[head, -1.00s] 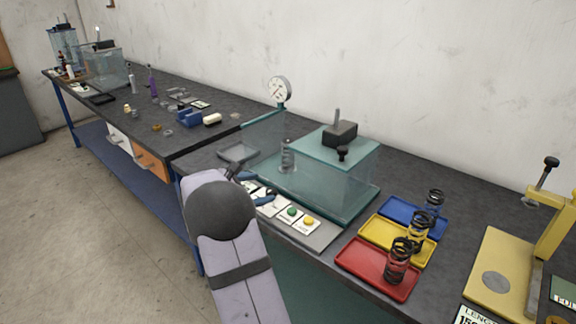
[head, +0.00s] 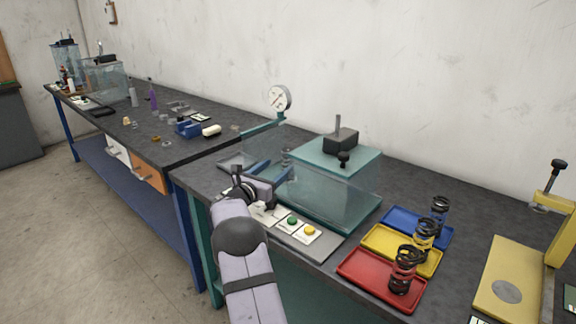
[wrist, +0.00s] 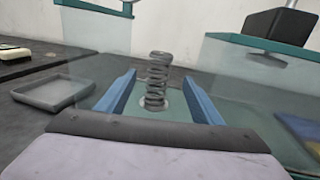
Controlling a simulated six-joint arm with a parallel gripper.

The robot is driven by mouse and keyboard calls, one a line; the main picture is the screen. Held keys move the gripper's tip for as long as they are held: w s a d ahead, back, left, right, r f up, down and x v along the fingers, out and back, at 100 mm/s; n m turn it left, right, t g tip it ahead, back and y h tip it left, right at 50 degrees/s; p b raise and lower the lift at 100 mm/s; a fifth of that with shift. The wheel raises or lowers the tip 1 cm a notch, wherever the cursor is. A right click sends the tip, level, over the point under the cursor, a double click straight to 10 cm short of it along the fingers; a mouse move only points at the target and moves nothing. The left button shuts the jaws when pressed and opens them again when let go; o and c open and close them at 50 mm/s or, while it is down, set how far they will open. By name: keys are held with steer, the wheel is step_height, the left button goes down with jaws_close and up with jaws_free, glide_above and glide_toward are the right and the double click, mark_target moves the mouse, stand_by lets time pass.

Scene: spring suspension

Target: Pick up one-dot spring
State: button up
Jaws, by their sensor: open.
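A grey coil spring (wrist: 157,80) stands upright on the teal base of the test rig. In the head view only its upper part (head: 287,156) shows beyond my gripper (head: 273,171). My gripper is open, its two blue fingers on either side of the spring in the wrist view, with gaps between. I cannot tell how far beyond the fingertips it stands. Darker springs stand on the red tray (head: 364,279), yellow tray (head: 383,240) and blue tray (head: 402,221): a red-tray spring (head: 404,270), a yellow-tray spring (head: 424,236) and a blue-tray spring (head: 440,212). No dot marks are readable.
A clear box with a teal top (head: 318,150) and a black weight (head: 341,141) stands right of the grey spring. A dial gauge (head: 279,98) rises behind. A shallow grey tray (wrist: 42,95) lies left. Buttons (head: 292,221) line the front. A yellow press (head: 525,265) stands far right.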

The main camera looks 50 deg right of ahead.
mark_target(284, 161)
steer(key=shift+d, duration=0.35)
steer(key=shift+d, duration=0.1)
steer(key=shift+w+d+f+p, duration=0.1)
steer(key=shift+w+d+p, duration=0.15)
steer(key=shift+d, duration=0.55)
steer(key=shift+w+d+f+p, duration=0.15)
steer(key=shift+d+p, duration=0.25)
steer(key=shift+d, duration=0.4)
steer(key=shift+w+d+p, duration=0.2)
steer(key=shift+d+p, duration=0.1)
steer(key=shift+d, duration=0.5)
steer(key=shift+r, duration=0.1)
steer(key=c, duration=1.3)
